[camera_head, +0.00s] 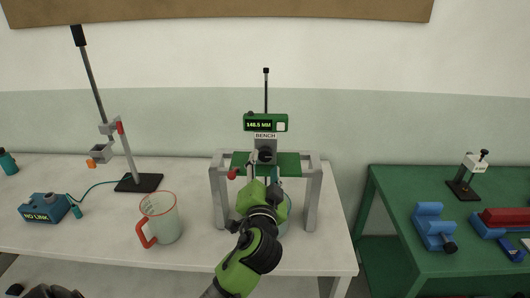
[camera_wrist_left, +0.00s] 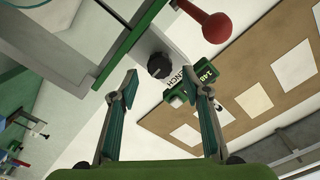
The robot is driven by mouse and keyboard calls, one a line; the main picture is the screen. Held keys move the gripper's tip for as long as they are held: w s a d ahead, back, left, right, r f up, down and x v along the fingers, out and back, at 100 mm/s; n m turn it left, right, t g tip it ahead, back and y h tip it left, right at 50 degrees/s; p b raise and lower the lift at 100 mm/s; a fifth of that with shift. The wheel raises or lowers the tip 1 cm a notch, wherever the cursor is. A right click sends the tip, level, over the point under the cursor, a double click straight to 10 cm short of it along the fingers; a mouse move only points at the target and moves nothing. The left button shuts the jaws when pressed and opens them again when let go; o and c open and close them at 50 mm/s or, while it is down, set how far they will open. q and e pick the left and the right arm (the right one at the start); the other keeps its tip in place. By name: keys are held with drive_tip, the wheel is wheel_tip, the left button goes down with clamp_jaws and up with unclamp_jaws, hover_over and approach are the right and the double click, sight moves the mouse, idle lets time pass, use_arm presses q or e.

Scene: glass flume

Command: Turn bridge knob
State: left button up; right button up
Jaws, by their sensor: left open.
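The bridge knob (camera_head: 266,155) is a small dark knob on the grey block under the BENCH label, at the middle of the grey bridge frame (camera_head: 218,195). In the left wrist view the black knob (camera_wrist_left: 159,65) shows ahead of the fingertips, roughly between them. My left gripper (camera_head: 264,165) comes up from below, in front of the bridge, fingers pointing at the knob. In the left wrist view the left gripper (camera_wrist_left: 166,85) is open with nothing between its fingers. A gap to the knob seems to remain; contact is not visible. My right gripper is not in view.
A green display (camera_head: 265,123) reading 146.5 MM stands above the knob. A red ball (camera_head: 232,174) sits left of the gripper. A measuring jug (camera_head: 160,218), blue NO LINK box (camera_head: 45,208) and stand (camera_head: 138,183) are left. A green table (camera_head: 395,220) with blue clamps is right.

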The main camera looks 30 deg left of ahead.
sight(265, 157)
use_arm(q)
drive_tip(key=shift+p+x, duration=0.5)
drive_tip(key=shift+x, duration=1.7)
drive_tip(key=c, duration=1.1)
